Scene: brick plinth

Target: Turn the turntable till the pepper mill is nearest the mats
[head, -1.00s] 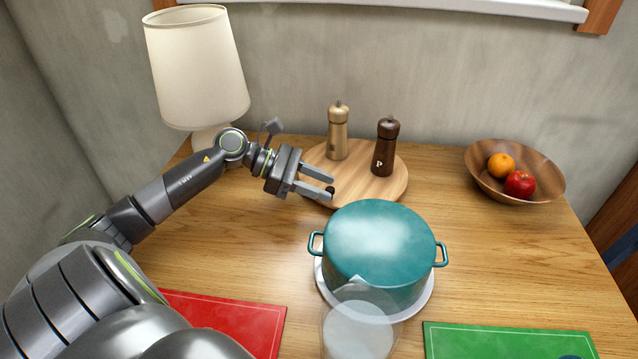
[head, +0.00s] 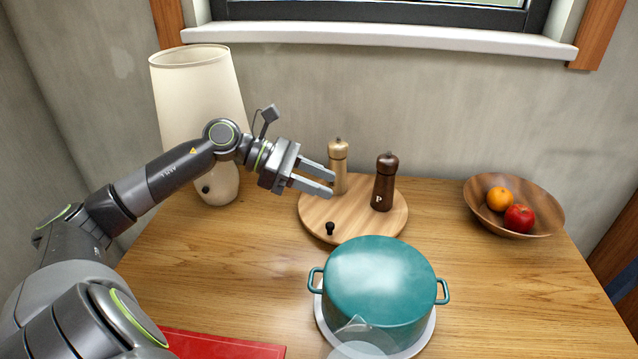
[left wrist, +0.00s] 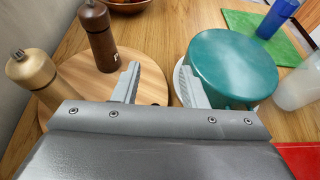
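The round wooden turntable (head: 355,224) carries a dark brown pepper mill (head: 384,183) marked P at its right and a light wooden mill (head: 340,172) at its back. A small black knob (head: 330,229) stands at its front left edge. My left gripper (head: 332,183) is open and empty above the left part of the turntable, clear of the knob. The left wrist view shows the spread fingers (left wrist: 160,84), with the pepper mill (left wrist: 99,38) beyond. The red mat (head: 222,345) is at the front left; the green mat (left wrist: 240,20) shows in the wrist view. My right gripper is out of view.
A teal pot (head: 378,290) on a white plate stands just in front of the turntable, with a clear jug (head: 360,347) before it. A lamp (head: 197,100) stands behind my left arm. A fruit bowl (head: 540,226) is at the right. Table between turntable and bowl is clear.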

